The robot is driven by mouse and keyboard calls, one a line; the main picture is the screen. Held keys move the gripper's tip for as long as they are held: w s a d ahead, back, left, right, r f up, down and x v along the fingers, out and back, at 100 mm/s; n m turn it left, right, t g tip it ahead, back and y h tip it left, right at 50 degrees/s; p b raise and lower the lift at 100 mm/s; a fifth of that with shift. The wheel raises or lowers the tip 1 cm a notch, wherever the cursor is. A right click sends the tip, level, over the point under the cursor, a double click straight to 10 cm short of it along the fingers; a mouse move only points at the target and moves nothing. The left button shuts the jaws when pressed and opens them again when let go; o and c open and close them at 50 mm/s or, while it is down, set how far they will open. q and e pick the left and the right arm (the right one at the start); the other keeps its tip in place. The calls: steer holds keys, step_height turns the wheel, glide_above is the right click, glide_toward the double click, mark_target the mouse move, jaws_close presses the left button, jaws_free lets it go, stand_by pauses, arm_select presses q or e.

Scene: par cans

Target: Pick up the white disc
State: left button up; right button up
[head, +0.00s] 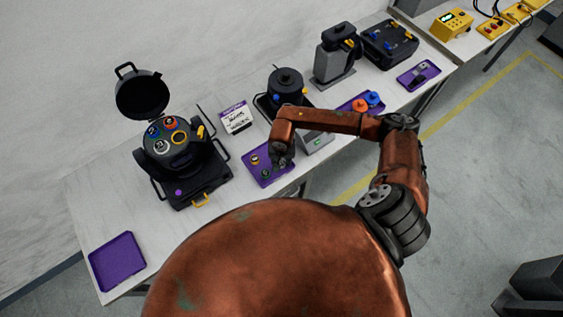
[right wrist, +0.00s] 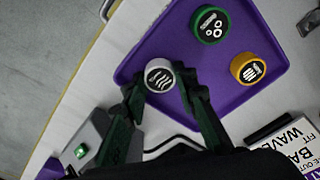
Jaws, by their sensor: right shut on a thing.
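The white disc (right wrist: 159,75), with dark wavy lines on its top, is at the edge of the purple tray (right wrist: 150,52) in the right wrist view. My right gripper (right wrist: 160,82) is shut on it, one finger on each side. I cannot tell whether the disc touches the tray. In the head view my right gripper (head: 281,160) is over the tray and hides most of the disc. A green-sided disc (right wrist: 209,22) and a yellow disc (right wrist: 248,68) lie on the tray, apart from the fingers. My left gripper is not in view.
A black device (head: 172,150) with its lid open holds several coloured rings, one whitish. A white label card (head: 236,117) and a black pot-like device (head: 285,85) stand behind the tray. An empty purple tray (head: 117,262) lies at the left.

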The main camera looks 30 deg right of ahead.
steer(key=shift+w+r, duration=0.1)
steer(key=shift+r, duration=0.5)
steer(key=s+a+r+b, duration=0.3)
steer(key=s+a+r, duration=0.7)
steer(key=r, duration=0.1)
steer(key=shift+r, duration=0.4)
